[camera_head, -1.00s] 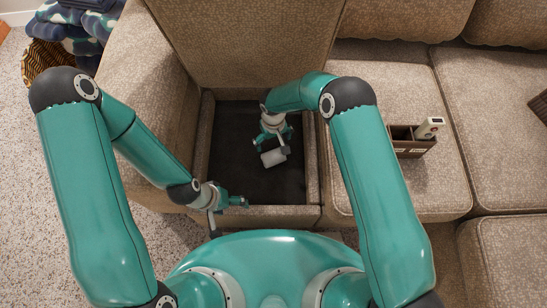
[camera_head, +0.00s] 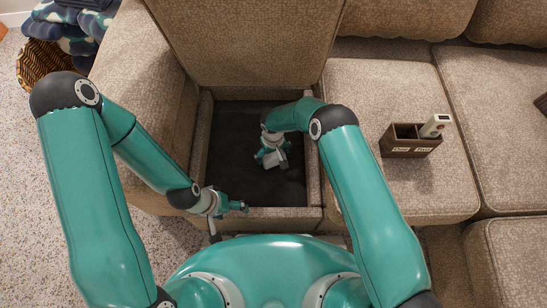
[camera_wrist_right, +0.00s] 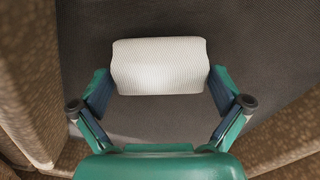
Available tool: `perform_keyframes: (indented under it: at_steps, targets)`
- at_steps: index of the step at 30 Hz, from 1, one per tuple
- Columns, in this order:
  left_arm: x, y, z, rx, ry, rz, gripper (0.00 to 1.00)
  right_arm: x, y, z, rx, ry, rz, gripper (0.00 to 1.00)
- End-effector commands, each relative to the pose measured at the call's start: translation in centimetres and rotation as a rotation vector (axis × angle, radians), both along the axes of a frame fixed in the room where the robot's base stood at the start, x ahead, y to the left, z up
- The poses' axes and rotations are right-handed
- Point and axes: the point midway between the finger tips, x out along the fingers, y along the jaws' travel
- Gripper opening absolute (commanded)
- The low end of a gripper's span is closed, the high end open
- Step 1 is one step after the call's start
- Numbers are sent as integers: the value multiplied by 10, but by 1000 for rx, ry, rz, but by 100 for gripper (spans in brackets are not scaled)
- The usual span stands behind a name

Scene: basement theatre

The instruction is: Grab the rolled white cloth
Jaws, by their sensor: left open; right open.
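The rolled white cloth (camera_wrist_right: 159,65) lies on the dark floor of the open sofa compartment (camera_head: 233,130). In the right wrist view it lies crosswise between the fingertips of my right gripper (camera_wrist_right: 160,80). The fingers are open, one near each end of the roll, and do not clearly grip it. In the head view my right gripper (camera_head: 271,158) is down inside the compartment and largely hides the cloth. My left gripper (camera_head: 236,206) is open and empty at the compartment's front left edge.
The compartment's raised lid (camera_head: 240,45) stands behind it, with padded walls close around my right gripper. A brown caddy (camera_head: 410,143) holding a white remote (camera_head: 436,125) sits on the right seat. Folded blankets (camera_head: 75,25) in a basket (camera_head: 42,65) are at the far left.

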Motion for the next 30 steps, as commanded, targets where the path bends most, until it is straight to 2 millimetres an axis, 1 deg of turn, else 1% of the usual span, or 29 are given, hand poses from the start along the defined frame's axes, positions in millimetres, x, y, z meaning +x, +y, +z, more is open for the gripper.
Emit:
perform_keyframes:
  at_steps: [3, 4, 9, 11, 12, 19, 23, 26, 30]
  targets:
    - [0, 0, 1, 0, 0, 0, 76, 0, 0, 1, 0, 0, 0, 100]
    - [0, 0, 1, 0, 0, 0, 76, 0, 0, 1, 0, 0, 0, 97]
    - [0, 0, 1, 0, 0, 0, 76, 0, 0, 1, 0, 1, 1, 68]
    - [0, 0, 1, 0, 0, 0, 76, 0, 0, 1, 0, 1, 1, 58]
    - [0, 0, 1, 0, 0, 0, 76, 0, 0, 1, 0, 0, 1, 56]
    - [0, 0, 1, 0, 0, 0, 76, 0, 0, 1, 0, 1, 1, 56]
    - [0, 0, 3, 0, 0, 0, 76, 0, 0, 6, 0, 1, 1, 56]
    - [0, 0, 5, 0, 0, 0, 76, 0, 0, 14, 0, 0, 1, 56]
    - [0, 0, 12, 0, 0, 0, 76, 0, 0, 34, 0, 0, 2, 56]
